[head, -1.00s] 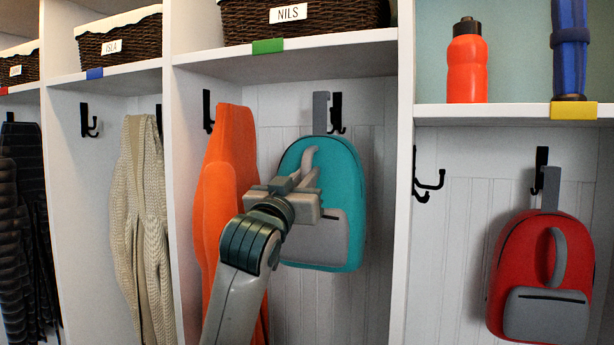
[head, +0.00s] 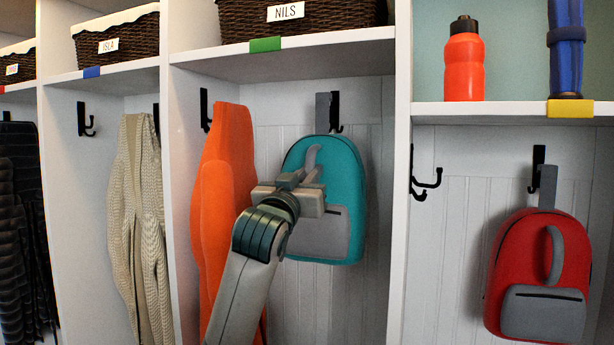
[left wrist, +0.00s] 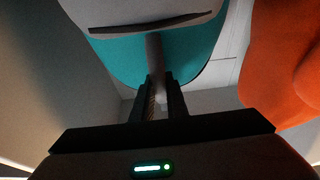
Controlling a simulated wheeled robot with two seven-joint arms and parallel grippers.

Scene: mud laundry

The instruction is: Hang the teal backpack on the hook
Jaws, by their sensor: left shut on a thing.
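The teal backpack (head: 343,178) with a grey front pocket is upright in the green-tagged cubby under the NILS basket. Its grey top loop (head: 322,112) stands up just left of and close to the black hook (head: 335,110) on the back wall; I cannot tell whether the loop is over the hook. My left gripper (head: 305,178) is at the backpack's front and shut on its grey front handle. In the left wrist view the handle (left wrist: 154,55) runs between the fingers (left wrist: 159,95), with the teal body behind. My right gripper is not in view.
An orange garment (head: 222,190) hangs close at left in the same cubby. A divider (head: 401,200) stands to the right; a shelf (head: 300,55) is above. A red backpack (head: 540,270) hangs in the right cubby, beside an empty-looking hook (head: 425,182).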

